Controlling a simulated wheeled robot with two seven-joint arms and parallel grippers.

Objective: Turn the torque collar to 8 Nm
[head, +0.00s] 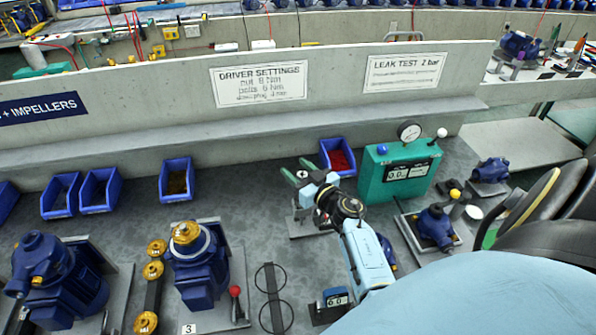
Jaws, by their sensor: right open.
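My right gripper (298,170) is open, with its two greenish fingers apart and pointing to the upper left. It is above a small grey stand (300,232), which my wrist and arm partly cover. I cannot make out the torque collar; it may be hidden behind my arm. A small blue unit with a number display (337,298) sits beside my right forearm, its digits too small to read surely. The driver settings sign (258,83) on the wall lists the nut at 8 Nm. My left gripper is not in view.
A teal leak-test box (398,172) with a gauge stands right of the gripper. A blue bin with red parts (338,156) is just behind. A blue pump (195,265) and a black two-ring holder (272,300) are to the left. Bare bench (235,190) lies between.

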